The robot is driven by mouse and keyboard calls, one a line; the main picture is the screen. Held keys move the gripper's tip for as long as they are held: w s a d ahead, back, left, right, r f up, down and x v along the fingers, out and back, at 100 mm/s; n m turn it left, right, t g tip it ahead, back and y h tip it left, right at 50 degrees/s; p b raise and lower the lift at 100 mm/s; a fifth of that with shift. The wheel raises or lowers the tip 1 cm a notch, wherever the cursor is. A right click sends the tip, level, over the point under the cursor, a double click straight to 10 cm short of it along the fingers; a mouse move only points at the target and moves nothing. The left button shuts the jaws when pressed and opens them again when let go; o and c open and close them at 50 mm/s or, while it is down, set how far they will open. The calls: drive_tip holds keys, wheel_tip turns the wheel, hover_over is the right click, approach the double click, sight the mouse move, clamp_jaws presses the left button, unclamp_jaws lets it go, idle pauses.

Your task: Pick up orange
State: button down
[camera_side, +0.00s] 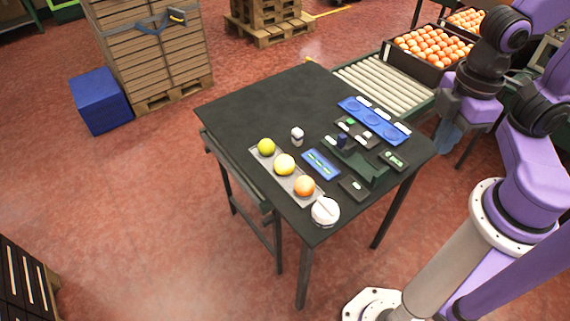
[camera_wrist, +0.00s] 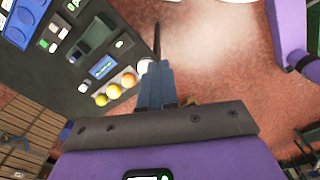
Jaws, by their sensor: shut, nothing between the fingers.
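The orange (camera_side: 304,186) sits near the front corner of the black table, at the near end of a light grey strip (camera_side: 318,196). My gripper (camera_wrist: 157,68) is shut and empty. In the side view my gripper (camera_side: 447,136) hangs beyond the table's right edge, well apart from the orange.
A white round object (camera_side: 325,211) stands beside the orange at the table corner. Blue panels (camera_side: 375,121), a dark green fixture (camera_side: 358,164) and small dark boxes crowd the table's right side. The table's back left (camera_side: 265,105) is clear. Crates of oranges (camera_side: 433,47) stand behind a roller conveyor (camera_side: 385,85).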

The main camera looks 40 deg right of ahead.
drive_tip(key=shift+c, duration=0.8)
unclamp_jaws()
drive_tip(key=m+g+h, duration=0.1)
drive_tip(key=m+g, duration=0.2)
drive_tip(key=m, duration=2.5)
hover_over(283, 157)
drive_tip(key=w+a, duration=0.1)
drive_tip(key=w, duration=0.3)
wheel_tip(283, 157, down, 12)
drive_tip(key=x, duration=1.7)
